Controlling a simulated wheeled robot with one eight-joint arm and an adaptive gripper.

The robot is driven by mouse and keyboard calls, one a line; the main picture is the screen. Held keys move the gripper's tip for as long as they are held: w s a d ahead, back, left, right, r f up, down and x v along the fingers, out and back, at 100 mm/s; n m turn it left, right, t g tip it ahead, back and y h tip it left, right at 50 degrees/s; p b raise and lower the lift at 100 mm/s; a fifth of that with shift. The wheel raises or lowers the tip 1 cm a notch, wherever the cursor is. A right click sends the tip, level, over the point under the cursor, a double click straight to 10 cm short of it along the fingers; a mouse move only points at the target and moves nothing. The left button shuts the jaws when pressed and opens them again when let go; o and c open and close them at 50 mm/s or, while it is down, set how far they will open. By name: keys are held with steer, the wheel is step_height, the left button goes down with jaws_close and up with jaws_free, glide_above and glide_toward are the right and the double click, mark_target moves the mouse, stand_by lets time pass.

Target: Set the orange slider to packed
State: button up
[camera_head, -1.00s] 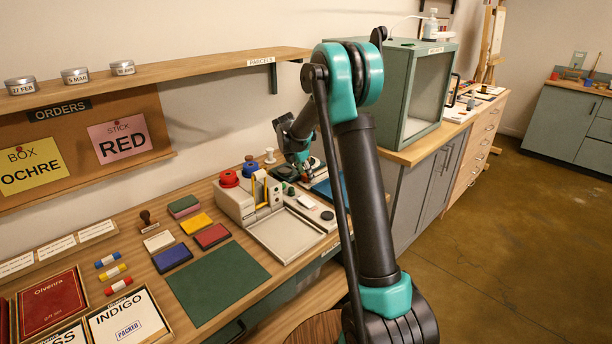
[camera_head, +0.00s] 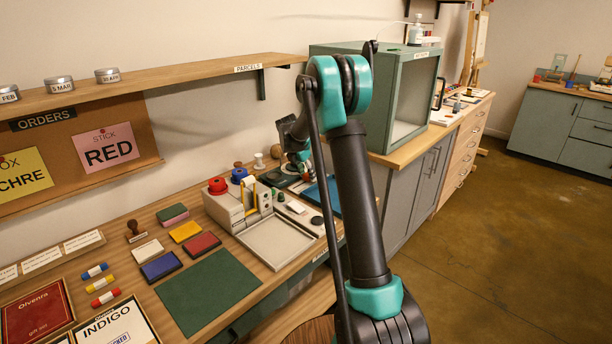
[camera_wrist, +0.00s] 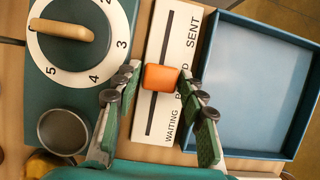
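In the wrist view the orange slider (camera_wrist: 161,77) is a block on a white strip (camera_wrist: 180,45) with a dark slot. The strip reads WAITING, a partly covered word starting with P, and SENT. The slider is around the middle of the slot, beside that middle word. My gripper (camera_wrist: 158,76) is open, with one finger on each side of the slider. A gap shows at the left finger; the right fingertip is very close, and I cannot tell whether it touches. In the head view the slider is not discernible behind my arm.
Left of the strip is a green panel with a numbered dial (camera_wrist: 75,35) and a round metal cup (camera_wrist: 63,131). A blue tray (camera_wrist: 265,85) lies close on the right. In the head view a press-like machine (camera_head: 230,205) and a green cabinet (camera_head: 387,90) flank the area.

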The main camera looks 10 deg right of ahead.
steer(key=v, duration=1.2)
steer(key=shift+d, duration=0.1)
steer(key=s+d+f+m, duration=0.1)
steer(key=s+m, duration=0.3)
steer(key=s, duration=0.3)
steer(key=s+d+f+m+y, duration=0.1)
steer(key=s+m, duration=0.3)
steer(key=s, duration=0.3)
steer(key=s+d+f+m+y, duration=0.1)
steer(key=s+m, duration=0.4)
steer(key=s, duration=0.3)
steer(key=shift+s+d+f, duration=0.1)
steer(key=shift+d+f, duration=0.15)
steer(key=shift+f, duration=0.15)
steer(key=s+f+m, duration=0.3)
steer(key=s+m, duration=0.1)
steer(key=s, duration=0.2)
steer(key=s+f+m+t+y, duration=0.1)
steer(key=s+f+m, duration=0.2)
steer(key=s, duration=0.4)
steer(key=s+f+m, duration=0.3)
steer(key=s+m, duration=0.2)
steer(key=s, duration=0.2)
steer(key=shift+s+a+y, duration=0.2)
steer(key=shift+y, duration=0.2)
